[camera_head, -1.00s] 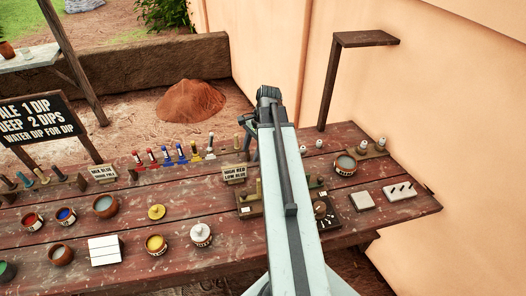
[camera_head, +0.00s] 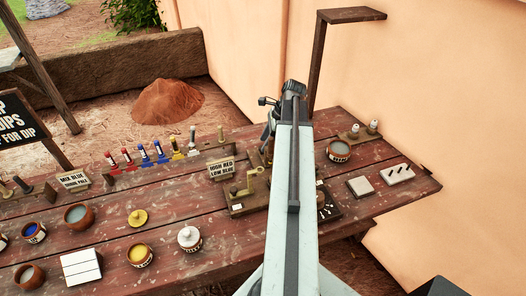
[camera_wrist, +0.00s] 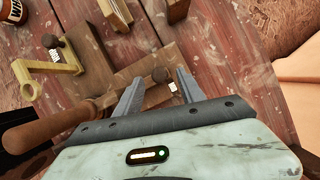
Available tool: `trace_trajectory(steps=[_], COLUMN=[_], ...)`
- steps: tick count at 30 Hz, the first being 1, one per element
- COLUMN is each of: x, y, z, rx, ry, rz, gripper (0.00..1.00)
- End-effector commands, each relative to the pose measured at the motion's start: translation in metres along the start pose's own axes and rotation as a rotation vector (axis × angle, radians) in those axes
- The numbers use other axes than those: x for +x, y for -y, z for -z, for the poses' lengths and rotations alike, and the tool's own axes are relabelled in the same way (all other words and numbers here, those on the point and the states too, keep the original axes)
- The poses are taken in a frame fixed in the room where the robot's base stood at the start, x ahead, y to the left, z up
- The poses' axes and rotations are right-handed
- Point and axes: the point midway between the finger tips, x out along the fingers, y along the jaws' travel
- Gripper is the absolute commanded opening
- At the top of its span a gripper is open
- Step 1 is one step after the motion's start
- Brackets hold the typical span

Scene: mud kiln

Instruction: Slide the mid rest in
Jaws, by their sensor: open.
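In the wrist view my gripper (camera_wrist: 158,94) is open. A dark round knob (camera_wrist: 160,75) with a small white tag sits on a wooden piece between its fingertips. I cannot tell whether the fingers touch it. I cannot read the tags, so which piece is the mid rest is unclear. My arm hides part of the stand in the head view.
A brown wooden handle (camera_wrist: 45,117) lies close to my left finger.

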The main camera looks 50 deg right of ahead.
Motion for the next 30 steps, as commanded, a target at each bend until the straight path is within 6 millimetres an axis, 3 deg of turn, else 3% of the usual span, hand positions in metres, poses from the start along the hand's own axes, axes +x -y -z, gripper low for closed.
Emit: trace_trajectory(steps=[1,3,11,15,16,30], x=[0.0148,0.0190,0.0170,0.0170,0.0170,0.0172], y=[-0.0002,0.0000,0.0000,0.0001,0.0001,0.0004], z=[0.0024,0.0015,-0.0007,-0.0008,-0.0008,-0.0015], rx=[-0.001,-0.001,-0.001,-0.002,-0.002,-0.003], ry=[0.000,0.000,0.000,0.000,0.000,0.000], rz=[0.000,0.000,0.000,0.000,0.000,0.000], gripper=[0.46,0.46,0.44,0.05,0.00,0.00])
